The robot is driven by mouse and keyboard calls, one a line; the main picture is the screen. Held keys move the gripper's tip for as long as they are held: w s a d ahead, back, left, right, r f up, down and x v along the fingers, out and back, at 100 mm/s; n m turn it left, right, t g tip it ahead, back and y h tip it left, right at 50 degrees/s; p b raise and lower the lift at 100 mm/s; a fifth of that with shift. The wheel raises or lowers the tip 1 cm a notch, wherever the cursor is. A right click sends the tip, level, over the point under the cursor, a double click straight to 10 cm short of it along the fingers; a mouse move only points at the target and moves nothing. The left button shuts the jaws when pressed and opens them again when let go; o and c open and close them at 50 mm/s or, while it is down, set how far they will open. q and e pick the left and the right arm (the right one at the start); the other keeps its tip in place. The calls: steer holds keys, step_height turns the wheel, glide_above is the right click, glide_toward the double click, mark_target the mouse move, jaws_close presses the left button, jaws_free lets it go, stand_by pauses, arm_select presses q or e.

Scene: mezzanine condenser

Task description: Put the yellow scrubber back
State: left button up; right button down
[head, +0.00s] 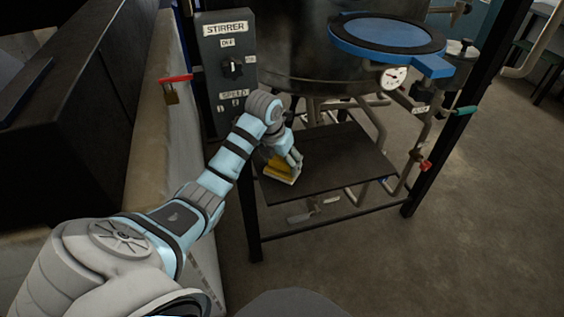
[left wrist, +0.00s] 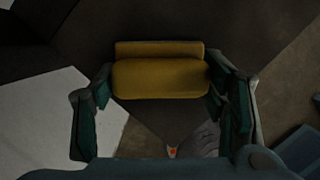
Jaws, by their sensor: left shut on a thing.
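The yellow scrubber (head: 281,168) has a yellow body and a pale lower edge. It is at the left front part of the dark shelf (head: 335,165) under the vessel. My left gripper (head: 290,158) is shut on it, with its fingers on either side. In the left wrist view the scrubber (left wrist: 160,78) lies crosswise between the two fingers of my left gripper (left wrist: 160,95). I cannot tell whether its underside touches the shelf. My right gripper is not in view.
A dark metal vessel (head: 290,50) with pipes and a gauge (head: 394,77) stands above the shelf. A black frame leg (head: 445,130) is at the right. The floor at right is clear.

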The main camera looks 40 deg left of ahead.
mark_target(277, 173)
arm_select(q)
steer(key=shift+w, duration=0.1)
steer(key=o, duration=1.3)
steer(key=p+v, duration=0.2)
steer(key=v, duration=0.5)
steer(key=shift+r, duration=0.3)
